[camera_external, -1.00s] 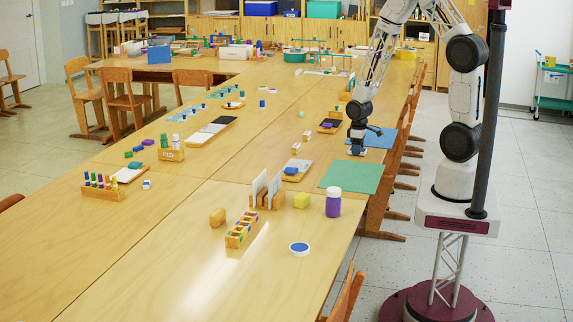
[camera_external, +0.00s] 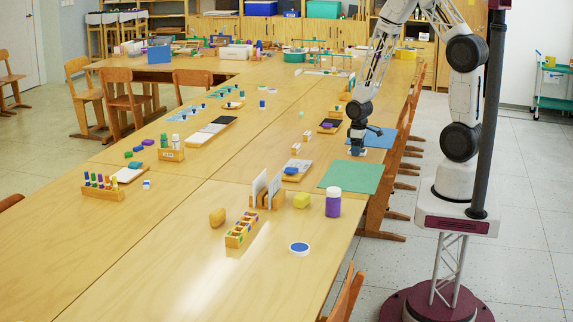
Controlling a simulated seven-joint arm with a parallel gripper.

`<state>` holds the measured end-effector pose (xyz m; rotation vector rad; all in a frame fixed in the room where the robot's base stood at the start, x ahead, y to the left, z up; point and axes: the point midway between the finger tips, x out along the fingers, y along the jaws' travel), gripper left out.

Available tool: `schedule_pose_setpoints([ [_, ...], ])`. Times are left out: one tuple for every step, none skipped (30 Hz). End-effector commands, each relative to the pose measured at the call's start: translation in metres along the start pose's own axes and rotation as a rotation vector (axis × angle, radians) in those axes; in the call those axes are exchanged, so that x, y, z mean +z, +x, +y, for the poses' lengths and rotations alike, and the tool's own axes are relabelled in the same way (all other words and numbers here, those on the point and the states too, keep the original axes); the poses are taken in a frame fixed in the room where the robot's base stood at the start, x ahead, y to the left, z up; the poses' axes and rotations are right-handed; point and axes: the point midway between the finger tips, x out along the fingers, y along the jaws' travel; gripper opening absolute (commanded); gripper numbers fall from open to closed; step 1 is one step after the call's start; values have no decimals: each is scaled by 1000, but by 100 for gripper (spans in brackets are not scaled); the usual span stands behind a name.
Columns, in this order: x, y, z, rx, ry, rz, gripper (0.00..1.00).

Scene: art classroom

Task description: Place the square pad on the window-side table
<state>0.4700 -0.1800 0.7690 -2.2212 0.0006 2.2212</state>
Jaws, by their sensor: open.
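My gripper (camera_external: 357,149) points down over the right edge of the long table (camera_external: 255,200), low above or at the near left part of a blue mat (camera_external: 378,138). Its jaws are open. A small pale piece shows at the fingertips, too small to make out, and I cannot tell whether it is touched. I cannot tell for certain which thing is the square pad; a small blue block-like pad (camera_external: 291,171) lies on a wooden tray front left of the gripper. A flat green mat (camera_external: 352,176) lies in front of the gripper. No window shows, so the window-side table is unclear.
Chairs (camera_external: 413,105) line the right edge. The table's front left is clear.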

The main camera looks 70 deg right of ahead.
Motion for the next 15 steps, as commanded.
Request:
schedule_pose_setpoints([
  [0, -2, 0, 0, 0, 1, 89],
  [0, -3, 0, 1, 0, 1, 89],
  [0, -5, 0, 1, 0, 2, 89],
  [0, -7, 0, 1, 0, 2, 89],
  [0, -9, 0, 1, 0, 2, 89],
  [0, -12, 0, 1, 0, 2, 89],
  [0, -14, 0, 1, 0, 1, 89],
  [0, -17, 0, 1, 0, 2, 89],
  [0, -21, 0, 1, 0, 3, 89],
  [0, -24, 0, 1, 0, 3, 89],
  [0, -27, 0, 1, 0, 2, 89],
  [0, -31, 0, 1, 0, 2, 89],
  [0, -35, 0, 1, 0, 2, 89],
  [-1, -39, 0, 1, 0, 3, 89],
  [-1, -44, 0, 1, 0, 3, 89],
])
